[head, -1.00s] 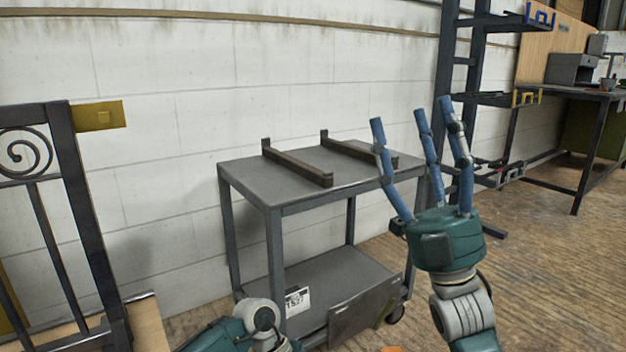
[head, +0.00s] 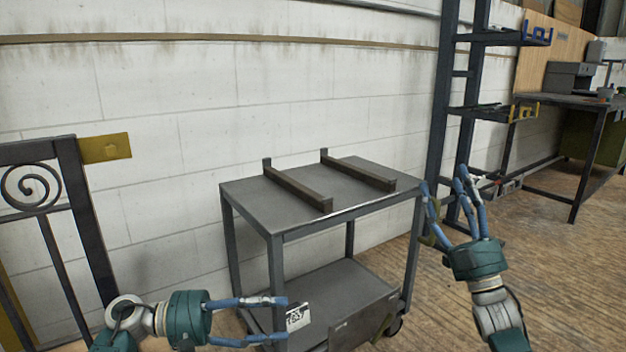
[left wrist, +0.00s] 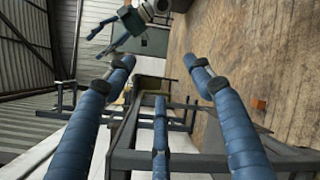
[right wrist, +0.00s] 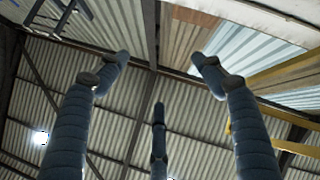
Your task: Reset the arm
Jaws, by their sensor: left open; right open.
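My left gripper (head: 284,320) is at the lower left in the head view, its blue fingers pointing right in front of the cart's lower part. It is open and holds nothing. In the left wrist view its fingers (left wrist: 160,90) are spread, with the cart's dark frame behind them. My right gripper (head: 447,182) is to the right of the cart in the head view, its fingers pointing up. It is open and empty. In the right wrist view its spread fingers (right wrist: 158,80) face the roof.
A grey cart (head: 255,197) with two dark rails (head: 298,188) on top stands by the white wall. A dark iron gate (head: 82,215) is at left. A dark rack (head: 440,110) and a workbench (head: 560,100) are at right. Wooden floor (head: 570,270) is open at the right front.

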